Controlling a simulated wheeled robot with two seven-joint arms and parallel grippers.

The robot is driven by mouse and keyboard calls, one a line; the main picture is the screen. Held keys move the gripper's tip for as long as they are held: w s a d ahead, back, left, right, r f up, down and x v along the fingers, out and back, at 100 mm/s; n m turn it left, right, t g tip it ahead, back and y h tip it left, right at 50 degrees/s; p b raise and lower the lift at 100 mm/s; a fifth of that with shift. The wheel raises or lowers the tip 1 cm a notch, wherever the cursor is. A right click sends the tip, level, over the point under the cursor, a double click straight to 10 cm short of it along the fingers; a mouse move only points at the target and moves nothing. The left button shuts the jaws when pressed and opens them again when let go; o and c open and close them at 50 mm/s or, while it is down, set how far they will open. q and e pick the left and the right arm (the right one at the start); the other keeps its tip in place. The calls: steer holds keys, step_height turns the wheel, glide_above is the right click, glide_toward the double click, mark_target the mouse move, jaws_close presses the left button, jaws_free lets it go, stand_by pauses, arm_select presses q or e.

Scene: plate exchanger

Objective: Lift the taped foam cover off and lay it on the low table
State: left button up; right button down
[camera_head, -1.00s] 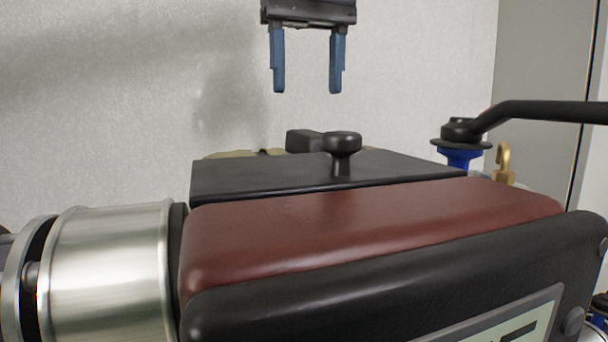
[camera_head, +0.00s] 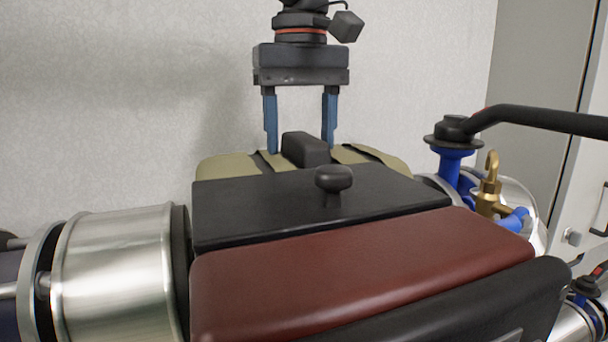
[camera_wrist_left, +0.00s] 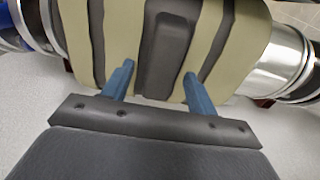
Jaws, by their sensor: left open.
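The foam cover (camera_head: 228,167) is pale khaki with dark tape strips and a raised black block-shaped grip (camera_head: 305,149) on top. It sits behind a flat black panel with a knob, which hides its near part. In the left wrist view the foam cover (camera_wrist_left: 211,50) shows with the black grip (camera_wrist_left: 166,45) running along its middle. My left gripper (camera_head: 300,150) is open and points down, its blue fingers on either side of the black grip. In the left wrist view the left gripper (camera_wrist_left: 157,76) has its fingertips apart, with the grip between them. My right gripper is not in view.
A black panel with a knob (camera_head: 333,180) and a dark red padded block (camera_head: 350,275) stand in front. A steel pipe section (camera_head: 112,265) is at left. A blue valve with a black lever (camera_head: 540,120) and a brass fitting (camera_head: 488,190) are at right. The low table is not seen.

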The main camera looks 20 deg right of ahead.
arm_select(q)
steer(key=shift+s+r, duration=0.1)
steer(key=shift+s, duration=0.15)
steer(key=c, duration=0.9)
steer(key=shift+w, duration=0.15)
jaws_close()
